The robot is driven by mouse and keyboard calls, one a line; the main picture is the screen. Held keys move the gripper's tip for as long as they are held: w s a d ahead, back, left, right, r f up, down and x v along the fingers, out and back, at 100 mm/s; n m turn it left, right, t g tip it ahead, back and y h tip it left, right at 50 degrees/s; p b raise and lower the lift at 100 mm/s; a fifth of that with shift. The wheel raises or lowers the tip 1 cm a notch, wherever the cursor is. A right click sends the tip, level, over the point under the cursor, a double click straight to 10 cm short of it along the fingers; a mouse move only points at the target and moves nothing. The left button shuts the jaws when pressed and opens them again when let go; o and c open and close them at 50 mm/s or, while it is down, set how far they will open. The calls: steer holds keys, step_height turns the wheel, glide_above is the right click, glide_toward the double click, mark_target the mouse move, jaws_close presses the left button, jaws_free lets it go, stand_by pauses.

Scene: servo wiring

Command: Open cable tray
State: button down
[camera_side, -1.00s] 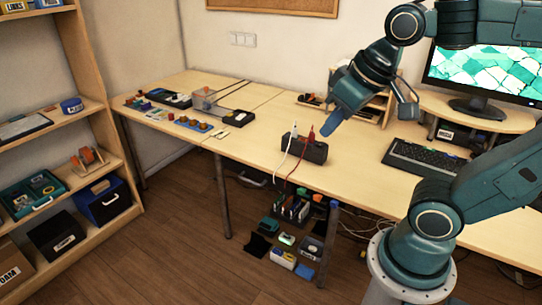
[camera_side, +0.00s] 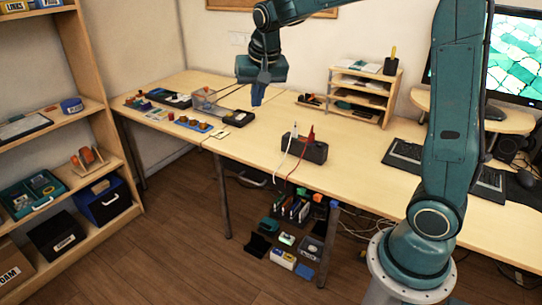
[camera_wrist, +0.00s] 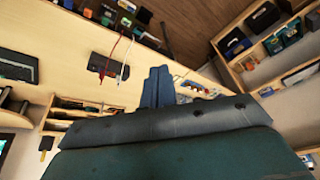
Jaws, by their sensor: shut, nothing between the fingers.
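My gripper (camera_side: 257,98) is shut and empty, pointing down above the left part of the desk. It also shows in the wrist view (camera_wrist: 157,74), its fingers together with nothing between them. A clear box (camera_side: 204,101) sits on the desk left of my gripper, with dark rails beside it. My gripper appears above and to the right of it, apart from it. No thing is clearly marked as the cable tray, so I cannot tell whether this box is it. The wrist view does not show the box clearly.
A black block (camera_side: 307,149) with red and white leads stands on the desk. A wooden organiser (camera_side: 362,92) stands farther back, and several small parts (camera_side: 192,124) lie near the left front edge. A shelf unit (camera_side: 105,135) is at far left.

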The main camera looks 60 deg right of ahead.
steer(key=w+d+f+m, duration=0.2)
steer(key=w+d+f, duration=0.2)
steer(key=w+f, duration=0.25)
steer(key=m+g+h, duration=0.2)
steer(key=m+g, duration=0.1)
steer(key=m, duration=0.5)
glide_toward(255, 176)
steer(key=s+a+r, duration=0.1)
steer(key=a+r, duration=0.1)
steer(key=r, duration=0.1)
steer(key=shift+s+a, duration=0.4)
steer(key=shift+f, duration=0.2)
steer(key=shift+x, duration=4.8)
steer(key=shift+s, duration=0.15)
steer(key=a, duration=2)
steer(key=shift+a, duration=0.1)
